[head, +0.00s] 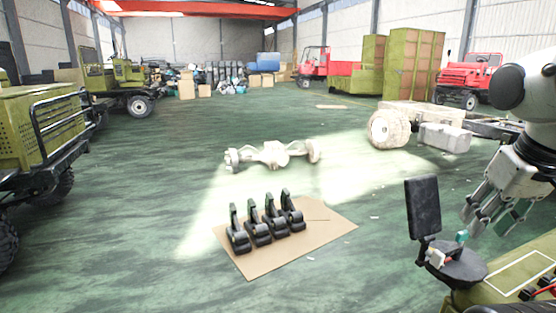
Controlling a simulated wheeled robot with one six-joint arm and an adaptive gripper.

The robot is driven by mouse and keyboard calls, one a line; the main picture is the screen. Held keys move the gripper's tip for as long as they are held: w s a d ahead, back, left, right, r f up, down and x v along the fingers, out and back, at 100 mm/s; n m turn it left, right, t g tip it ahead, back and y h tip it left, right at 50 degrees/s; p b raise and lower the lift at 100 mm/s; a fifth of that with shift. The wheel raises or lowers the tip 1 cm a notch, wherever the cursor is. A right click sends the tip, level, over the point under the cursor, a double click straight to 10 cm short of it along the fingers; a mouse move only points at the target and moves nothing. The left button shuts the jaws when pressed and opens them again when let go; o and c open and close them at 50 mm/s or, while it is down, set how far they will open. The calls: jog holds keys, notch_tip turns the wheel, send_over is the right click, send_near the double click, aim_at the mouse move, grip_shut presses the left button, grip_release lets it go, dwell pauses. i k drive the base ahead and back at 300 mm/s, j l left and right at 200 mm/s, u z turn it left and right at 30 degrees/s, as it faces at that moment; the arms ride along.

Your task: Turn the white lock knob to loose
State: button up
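A small whitish part with a touch of red (437,257) sits at the foot of the backrest. It is too small to tell whether this is the white lock knob, or how it is turned. A small teal piece (461,237) shows just right of it. My gripper (489,217), grey-white with teal pads, hangs above and right of the seat. Its fingers look spread, with nothing seen between them, and it appears apart from the whitish part.
An olive vehicle body (470,300) with a panel lies below the seat. Several black pedal-like units stand on a cardboard sheet (285,255) on the green floor. An axle (272,154) and a chassis with wheel (390,129) lie beyond. An olive truck (40,130) stands left.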

aim_at(437, 257)
jog(key=k+j+z, duration=0.1)
jog(key=j+z, duration=0.35)
jog(key=k+j+z, duration=0.15)
jog(key=j+z, duration=0.25)
